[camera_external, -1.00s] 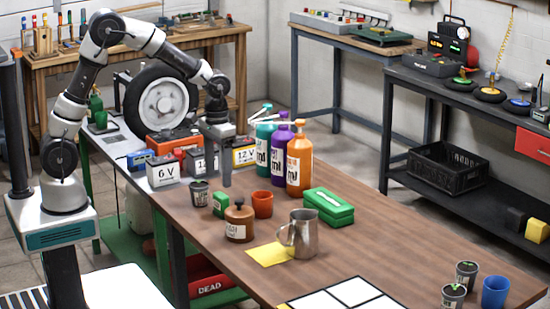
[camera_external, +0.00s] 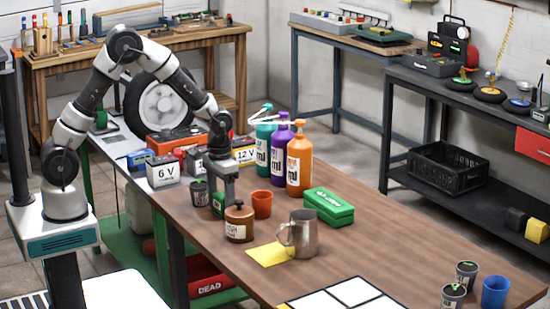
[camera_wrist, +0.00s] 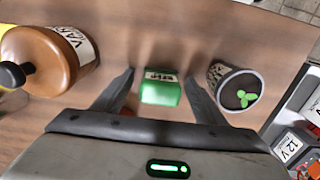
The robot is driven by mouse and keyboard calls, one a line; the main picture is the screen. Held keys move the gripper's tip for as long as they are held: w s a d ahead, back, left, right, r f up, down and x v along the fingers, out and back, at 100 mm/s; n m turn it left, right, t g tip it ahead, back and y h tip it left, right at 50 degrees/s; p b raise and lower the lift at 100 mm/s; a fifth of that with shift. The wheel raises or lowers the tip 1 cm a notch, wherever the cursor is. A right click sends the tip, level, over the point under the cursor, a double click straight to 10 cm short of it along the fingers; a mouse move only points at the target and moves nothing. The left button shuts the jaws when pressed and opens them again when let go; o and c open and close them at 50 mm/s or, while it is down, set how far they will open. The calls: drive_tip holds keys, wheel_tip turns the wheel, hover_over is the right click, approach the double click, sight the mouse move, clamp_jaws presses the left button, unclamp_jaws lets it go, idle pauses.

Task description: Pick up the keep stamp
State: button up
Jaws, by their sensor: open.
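The keep stamp (camera_wrist: 160,92) is a small green block with a pale lettered label. In the wrist view it lies between my two open fingers, with a gap on each side. In the external view the stamp (camera_external: 217,202) is partly hidden behind my gripper (camera_external: 222,196), which is over it near the table top. My gripper is open and holds nothing.
A brown jar (camera_external: 239,224) and an orange cup (camera_external: 262,204) stand close to my gripper. A dark pot with a green sprout (camera_wrist: 237,90) is beside it. Batteries (camera_external: 164,172), tall bottles (camera_external: 299,162), a green box (camera_external: 328,206) and a metal jug (camera_external: 303,234) are nearby.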

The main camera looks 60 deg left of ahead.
drive_tip(key=c, duration=1.1)
